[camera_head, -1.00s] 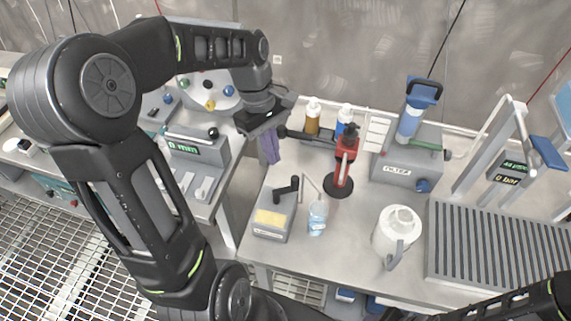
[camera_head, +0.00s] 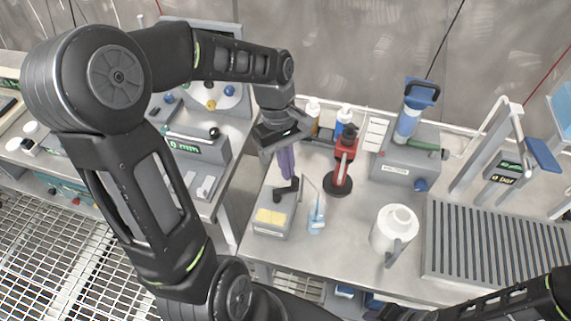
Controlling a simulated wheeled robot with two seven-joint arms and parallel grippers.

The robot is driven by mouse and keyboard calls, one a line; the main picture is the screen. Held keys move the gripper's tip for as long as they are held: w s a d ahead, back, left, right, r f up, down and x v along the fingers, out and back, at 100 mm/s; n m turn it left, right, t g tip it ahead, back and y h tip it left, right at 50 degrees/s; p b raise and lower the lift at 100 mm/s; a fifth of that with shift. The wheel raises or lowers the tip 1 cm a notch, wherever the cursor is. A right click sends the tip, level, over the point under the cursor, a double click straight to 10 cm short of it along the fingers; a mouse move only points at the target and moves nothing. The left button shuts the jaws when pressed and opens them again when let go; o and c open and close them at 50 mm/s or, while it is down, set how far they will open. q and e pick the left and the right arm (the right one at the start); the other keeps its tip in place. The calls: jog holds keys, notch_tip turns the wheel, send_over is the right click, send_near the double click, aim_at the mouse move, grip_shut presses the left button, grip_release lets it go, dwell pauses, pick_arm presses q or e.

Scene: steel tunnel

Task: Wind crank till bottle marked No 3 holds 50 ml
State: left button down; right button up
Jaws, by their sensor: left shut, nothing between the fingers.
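The crank box (camera_head: 270,222) is a grey block with a yellow label, standing at the left of the steel bench. Its black crank (camera_head: 284,191) is on top, with its upper end partly hidden by my left gripper. My left gripper (camera_head: 287,175) is shut and empty, its purple fingers pointing down at the crank handle. I cannot tell whether they touch it. A small clear bottle (camera_head: 316,216) with light blue contents stands just right of the box, by a thin bent tube. Its marking and level are too small to read. Part of my right arm shows at lower right; its gripper is not visible.
A red stand with a black base (camera_head: 339,186) is right of the bottle. A white jug (camera_head: 395,231) stands farther right, beside a ribbed grey rack (camera_head: 495,240). Brown and blue bottles (camera_head: 345,117) stand at the back. Bare bench lies in front of the bottle.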

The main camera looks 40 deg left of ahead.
pick_arm(q)
jog(key=shift+d+m, duration=0.4)
jog(key=shift+m, duration=0.1)
jog(key=shift+s+d, duration=0.1)
jog(key=shift+d, duration=0.1)
jog(key=b+v, duration=0.1)
jog(key=v, duration=0.6)
jog(key=shift+r, duration=0.4)
